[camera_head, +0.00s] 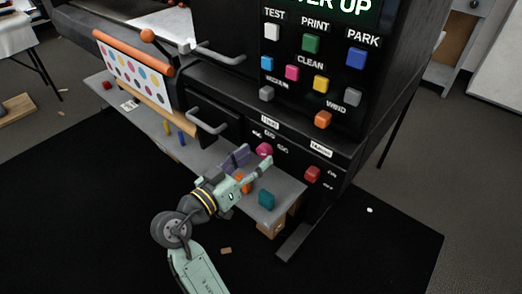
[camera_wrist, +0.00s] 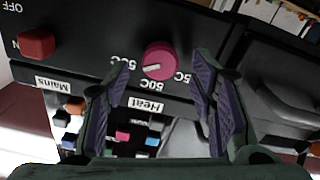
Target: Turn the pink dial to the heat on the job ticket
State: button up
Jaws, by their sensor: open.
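The pink dial (camera_head: 264,150) is on the black front panel under the "Heat" label. In the wrist view the pink dial (camera_wrist: 160,60) appears upside down between my two fingers, with a white mark running from its middle toward the lower left. No readable job ticket shows; a small white card (camera_head: 130,105) lies on the grey shelf.
A red Mains knob (camera_head: 312,174) sits right of the dial. Coloured buttons and a lit screen (camera_head: 325,12) are above. A teal block (camera_head: 266,199) and an orange thing (camera_head: 243,184) are on the grey shelf (camera_head: 290,189) below. A drawer handle (camera_head: 208,124) protrudes to the left.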

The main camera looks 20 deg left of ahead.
jog(key=shift+x, duration=1.5)
jog(key=shift+c, duration=0.2)
jog(key=c, duration=1.1)
